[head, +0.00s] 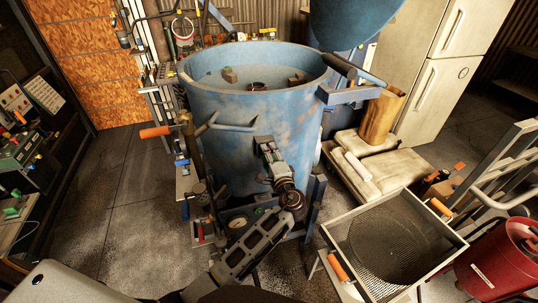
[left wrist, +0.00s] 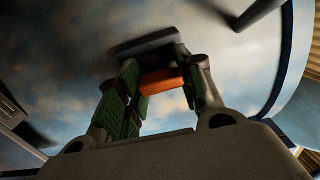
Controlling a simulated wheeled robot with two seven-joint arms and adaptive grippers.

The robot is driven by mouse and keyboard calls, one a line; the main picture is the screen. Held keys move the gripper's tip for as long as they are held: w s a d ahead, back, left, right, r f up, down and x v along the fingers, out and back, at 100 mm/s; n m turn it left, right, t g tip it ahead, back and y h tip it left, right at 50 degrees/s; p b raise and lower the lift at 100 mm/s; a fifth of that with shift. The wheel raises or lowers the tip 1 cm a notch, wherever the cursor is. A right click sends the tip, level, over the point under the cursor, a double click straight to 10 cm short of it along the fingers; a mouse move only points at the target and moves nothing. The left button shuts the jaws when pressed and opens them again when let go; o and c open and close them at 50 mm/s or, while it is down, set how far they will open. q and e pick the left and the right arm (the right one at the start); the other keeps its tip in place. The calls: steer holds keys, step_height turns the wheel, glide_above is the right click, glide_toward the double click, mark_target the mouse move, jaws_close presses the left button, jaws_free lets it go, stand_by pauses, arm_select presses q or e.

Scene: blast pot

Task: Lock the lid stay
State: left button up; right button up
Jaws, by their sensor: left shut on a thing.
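The big blue pot (head: 250,110) stands open in the middle of the head view. Its blue lid (head: 355,20) is raised at the top right. A blue hinge bracket (head: 348,94) with dark bars sits on the pot's right rim. My left gripper (head: 266,146) is in front of the pot's front wall, fingers pointing up. In the left wrist view, its green-padded fingers (left wrist: 158,88) are shut on an orange grip (left wrist: 162,82), with a dark grey bar (left wrist: 147,44) just beyond. I cannot tell whether this grip belongs to the lid stay. My right gripper is out of view.
A grey handle (head: 232,126) sticks out of the pot's front left, near a valve with an orange handle (head: 156,132). A mesh sieve tray (head: 345,262) stands at lower right beside a red drum (head: 497,268). The floor at left is clear.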

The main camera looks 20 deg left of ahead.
arm_select(q)
steer(key=shift+r, duration=0.1)
steer(key=o, duration=1.1)
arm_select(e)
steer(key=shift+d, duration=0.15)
arm_select(q)
steer(key=v, duration=1.2)
steer(key=shift+a, duration=0.1)
